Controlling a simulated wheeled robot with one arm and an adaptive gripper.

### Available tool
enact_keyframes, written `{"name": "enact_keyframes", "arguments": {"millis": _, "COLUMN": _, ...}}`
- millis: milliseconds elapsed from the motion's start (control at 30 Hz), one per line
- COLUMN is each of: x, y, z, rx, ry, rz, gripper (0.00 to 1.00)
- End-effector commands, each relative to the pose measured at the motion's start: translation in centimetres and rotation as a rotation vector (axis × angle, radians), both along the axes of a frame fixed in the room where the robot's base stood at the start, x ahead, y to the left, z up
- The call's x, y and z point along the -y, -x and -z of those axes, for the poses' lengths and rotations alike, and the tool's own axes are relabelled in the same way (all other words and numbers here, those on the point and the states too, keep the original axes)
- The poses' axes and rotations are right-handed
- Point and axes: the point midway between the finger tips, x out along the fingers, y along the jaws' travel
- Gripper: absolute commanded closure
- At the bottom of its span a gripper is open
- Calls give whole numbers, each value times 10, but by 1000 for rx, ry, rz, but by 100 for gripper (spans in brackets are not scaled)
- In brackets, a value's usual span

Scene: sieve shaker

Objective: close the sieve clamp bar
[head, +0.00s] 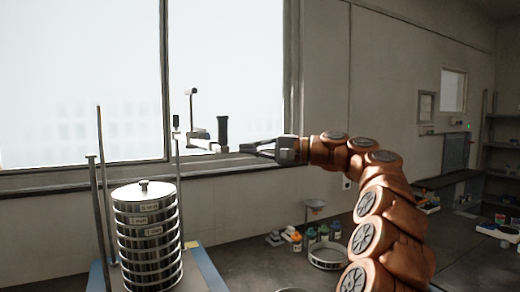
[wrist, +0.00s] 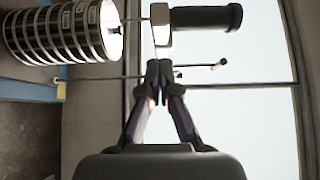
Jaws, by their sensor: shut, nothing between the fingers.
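The sieve stack (head: 147,240), several silver rings under a lid with a small knob, stands between upright rods at the left of the head view. The clamp bar (head: 203,145) is a pale metal arm near the top of the right rod, with an upright black handle (head: 222,131) at its end. It extends right, above and away from the lid. My gripper (head: 246,150) is shut and empty, just right of the handle's base. In the wrist view, the fingertips (wrist: 159,70) are close to the bar's metal end block (wrist: 162,32); contact cannot be told.
A second thin post with a small knob (head: 192,92) rises behind the bar. A window (head: 225,70) and its sill are behind. Small bottles (head: 310,235) and a loose sieve ring (head: 328,256) are on the bench to the right. The air around my gripper is mostly free.

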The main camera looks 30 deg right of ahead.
Motion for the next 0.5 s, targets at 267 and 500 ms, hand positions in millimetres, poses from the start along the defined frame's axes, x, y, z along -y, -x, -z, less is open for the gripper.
{"name": "enact_keyframes", "arguments": {"millis": 267, "x": -20, "y": 0, "z": -1, "rx": -1, "ry": 0, "rz": -3, "gripper": 100}}
{"name": "enact_keyframes", "arguments": {"millis": 500, "x": -27, "y": -1, "z": 0, "rx": -1, "ry": 2, "rz": -1, "gripper": 100}}
